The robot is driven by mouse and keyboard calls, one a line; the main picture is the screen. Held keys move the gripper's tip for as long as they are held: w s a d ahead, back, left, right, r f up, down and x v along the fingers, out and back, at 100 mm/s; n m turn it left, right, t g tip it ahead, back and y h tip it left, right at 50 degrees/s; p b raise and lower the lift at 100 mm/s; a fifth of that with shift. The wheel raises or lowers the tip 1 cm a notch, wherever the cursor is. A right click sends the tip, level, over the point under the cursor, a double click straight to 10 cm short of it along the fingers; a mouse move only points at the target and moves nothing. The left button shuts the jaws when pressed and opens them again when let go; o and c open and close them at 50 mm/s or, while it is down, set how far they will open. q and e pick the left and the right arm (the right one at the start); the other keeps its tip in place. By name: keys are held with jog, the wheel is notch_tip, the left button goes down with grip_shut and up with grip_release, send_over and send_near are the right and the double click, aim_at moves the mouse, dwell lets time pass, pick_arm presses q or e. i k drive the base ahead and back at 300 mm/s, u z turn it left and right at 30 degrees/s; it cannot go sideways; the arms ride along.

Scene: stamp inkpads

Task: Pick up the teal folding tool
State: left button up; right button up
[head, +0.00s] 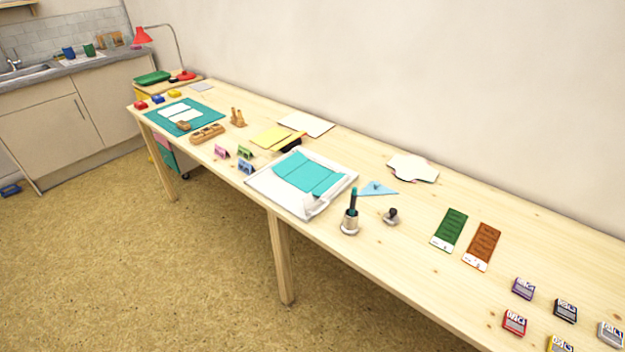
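A folded teal sheet (308,173) lies in the white tray (262,186). Neither of my grippers shows in the head view.
On the long wooden table (415,270), a dark stamp (391,216) and a light-blue triangle (377,188) are close to the holder. Green (450,229) and brown (482,246) strips lie further right, then several inkpads (515,322). Bare wood lies between.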

aim_at(354, 197)
jog(key=k, duration=0.65)
jog(key=u, duration=0.5)
jog(key=i, duration=1.75)
jog(key=u, duration=0.65)
jog(key=k, duration=0.65)
